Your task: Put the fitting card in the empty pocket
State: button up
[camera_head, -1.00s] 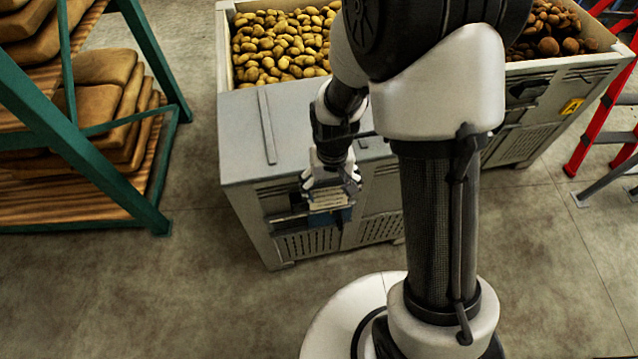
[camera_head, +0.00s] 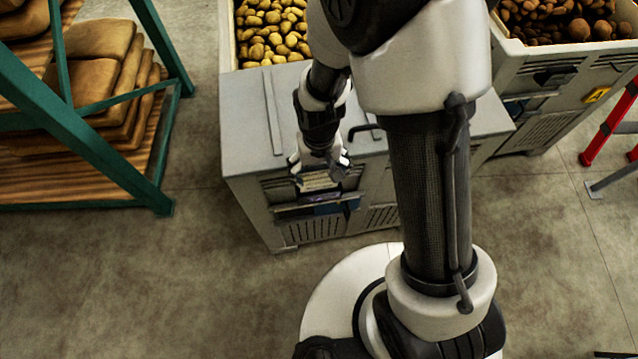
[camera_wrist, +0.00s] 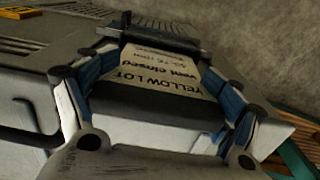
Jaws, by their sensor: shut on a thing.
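My gripper (camera_head: 320,176) is shut on a pale card (camera_head: 318,182) in front of the upper front face of the grey crate (camera_head: 236,128). In the head view a dark ledge with a bluish strip (camera_head: 328,209) shows just below the gripper. My gripper hides part of the crate front, and I cannot clearly make out the empty pocket.
A bin of yellow potatoes (camera_head: 268,30) stands behind the grey crate, and a bin of brown potatoes (camera_head: 560,20) at back right. A green rack with sacks (camera_head: 105,75) stands left. A red ladder (camera_head: 610,120) is at right. The floor in front is clear.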

aim_at(319, 189)
jog(key=shift+w+f+b, duration=0.1)
jog(key=shift+f+b, duration=0.6)
jog(key=shift+f, duration=2.15)
jog(key=shift+f, duration=0.1)
jog(key=o, duration=1)
